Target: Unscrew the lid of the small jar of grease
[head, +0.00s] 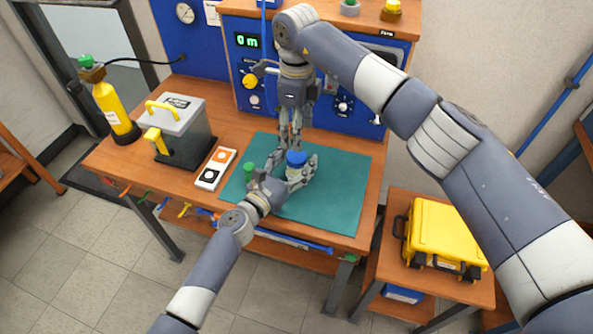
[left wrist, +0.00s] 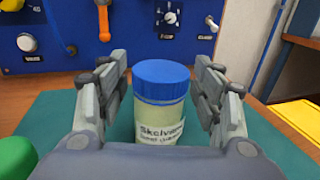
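The small jar of grease (left wrist: 160,110) has a blue lid (left wrist: 162,72) and a pale body with a label. It stands upright on the green mat, and its blue lid also shows in the head view (head: 297,157). The lid is on the jar. My left gripper (head: 300,176) is low over the mat with one finger on each side of the jar. In the left wrist view narrow gaps show between the jar and both fingers. My right gripper (head: 290,143) points down just above and behind the lid, its fingers apart and nothing between them.
A green-topped item (head: 250,170) stands left of the jar, close to my left gripper. The green mat (head: 340,190) is clear on the right. A two-button box (head: 215,168) lies left of the mat. The blue test panel (head: 345,105) rises behind.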

